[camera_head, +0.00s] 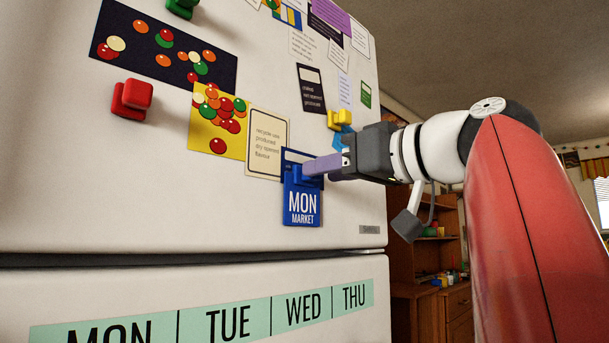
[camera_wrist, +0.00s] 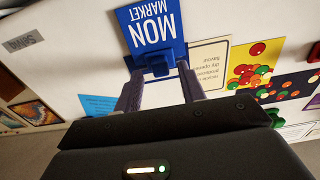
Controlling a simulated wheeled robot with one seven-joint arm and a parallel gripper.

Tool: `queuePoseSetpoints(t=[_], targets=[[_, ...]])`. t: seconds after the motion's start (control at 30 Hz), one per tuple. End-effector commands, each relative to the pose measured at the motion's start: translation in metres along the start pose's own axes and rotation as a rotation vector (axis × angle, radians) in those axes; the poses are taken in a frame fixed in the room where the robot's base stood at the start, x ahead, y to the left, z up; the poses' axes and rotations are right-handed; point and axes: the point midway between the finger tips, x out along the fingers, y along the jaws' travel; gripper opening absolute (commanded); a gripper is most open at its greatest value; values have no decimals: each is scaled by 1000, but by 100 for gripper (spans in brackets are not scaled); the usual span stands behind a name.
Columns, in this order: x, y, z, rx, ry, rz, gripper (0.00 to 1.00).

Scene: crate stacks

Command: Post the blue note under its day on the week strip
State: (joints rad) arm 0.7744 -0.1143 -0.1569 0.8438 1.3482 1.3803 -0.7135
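The blue note (camera_head: 303,208) reads MON MARKET and hangs on the upper fridge door. It also shows upside down in the wrist view (camera_wrist: 152,32). A blue magnet (camera_wrist: 160,65) sits at the note's upper edge. My gripper (camera_head: 308,167) reaches the magnet from the right. In the wrist view its two purple fingers (camera_wrist: 158,78) stand on either side of the magnet, apart, with some space seeming to show beside the knob. The week strip (camera_head: 228,323) is pale green on the lower door, with MON, TUE, WED and THU visible; the rest is out of view.
A cream recycling note (camera_head: 267,142) and a yellow picture (camera_head: 218,120) hang left of the blue note. A red magnet (camera_head: 132,99) and a yellow magnet (camera_head: 340,119) are on the upper door. A dark gap separates the doors.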

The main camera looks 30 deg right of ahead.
Motion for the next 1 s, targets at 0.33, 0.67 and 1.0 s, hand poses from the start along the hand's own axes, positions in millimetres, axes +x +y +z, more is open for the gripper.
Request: queuePoseSetpoints(t=[0.33,0.67,1.0], targets=[[16,0,0,-1,1,-1,40],[16,0,0,-1,1,0,32],[16,0,0,-1,1,0,9]])
